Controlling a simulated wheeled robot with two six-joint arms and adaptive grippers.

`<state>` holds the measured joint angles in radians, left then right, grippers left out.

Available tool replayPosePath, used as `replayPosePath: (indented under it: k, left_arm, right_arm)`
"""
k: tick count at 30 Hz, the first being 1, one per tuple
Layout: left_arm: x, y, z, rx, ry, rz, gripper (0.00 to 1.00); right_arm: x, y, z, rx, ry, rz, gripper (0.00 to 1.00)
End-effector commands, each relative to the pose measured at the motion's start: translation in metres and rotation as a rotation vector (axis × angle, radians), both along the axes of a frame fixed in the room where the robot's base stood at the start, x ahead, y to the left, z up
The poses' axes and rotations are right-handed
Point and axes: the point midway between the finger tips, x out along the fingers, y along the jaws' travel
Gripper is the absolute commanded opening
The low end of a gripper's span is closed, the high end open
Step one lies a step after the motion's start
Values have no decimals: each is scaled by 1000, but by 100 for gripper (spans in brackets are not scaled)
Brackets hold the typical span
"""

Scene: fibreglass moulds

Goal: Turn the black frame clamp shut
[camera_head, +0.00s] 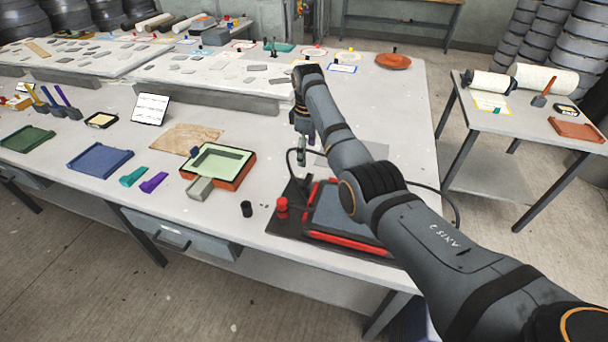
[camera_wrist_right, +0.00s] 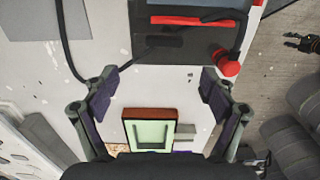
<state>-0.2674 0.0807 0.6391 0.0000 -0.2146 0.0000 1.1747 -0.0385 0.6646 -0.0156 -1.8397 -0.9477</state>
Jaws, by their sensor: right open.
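A red-edged dark frame (camera_head: 345,208) lies on a black base plate at the front right of the table, partly hidden behind my right arm. A red knob (camera_head: 282,207) stands at the plate's left side; it also shows in the right wrist view (camera_wrist_right: 228,66). A small dark bar (camera_wrist_right: 165,41) lies on the black plate in the wrist view. I cannot tell for sure which part is the clamp, or how it is turned. My right gripper (camera_head: 302,157) is open and empty, above the table to the left of the frame.
A black cable (camera_head: 440,195) loops around the frame. Purple and teal pieces and a blue tray (camera_head: 100,160) lie farther left. A side table (camera_head: 500,150) stands at the right.

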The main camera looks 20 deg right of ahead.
Motion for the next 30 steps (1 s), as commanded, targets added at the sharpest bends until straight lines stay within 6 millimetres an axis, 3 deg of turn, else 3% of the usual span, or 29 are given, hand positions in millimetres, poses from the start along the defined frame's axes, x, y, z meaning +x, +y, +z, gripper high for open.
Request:
replayPosePath:
  k: [3, 7, 10, 15, 18, 27, 30]
  left_arm:
    - [-44, 0, 1, 1, 67, 2, 40]
    - [-74, 1, 3, 1, 110, 3, 40]
    - [-68, 1, 3, 1, 101, 4, 40]
    - [-23, 0, 1, 0, 34, 1, 40]
    - [-14, -1, 0, 0, 21, 1, 40]
    - [-47, 0, -3, 0, 70, 2, 40]
    - [-49, 0, -3, 0, 74, 3, 40]
  right_arm:
    - [-1, 0, -12, 0, 4, -1, 85]
    - [-1, 0, -40, 0, 5, -1, 85]
    - [-2, 0, -63, 0, 5, -2, 85]
    - [-1, 0, -92, 1, 1, -2, 85]
    - [-1, 0, -100, 0, 0, -3, 85]
    - [-1, 0, -103, 0, 0, -3, 85]
    - [-1, 0, -103, 0, 0, -3, 73]
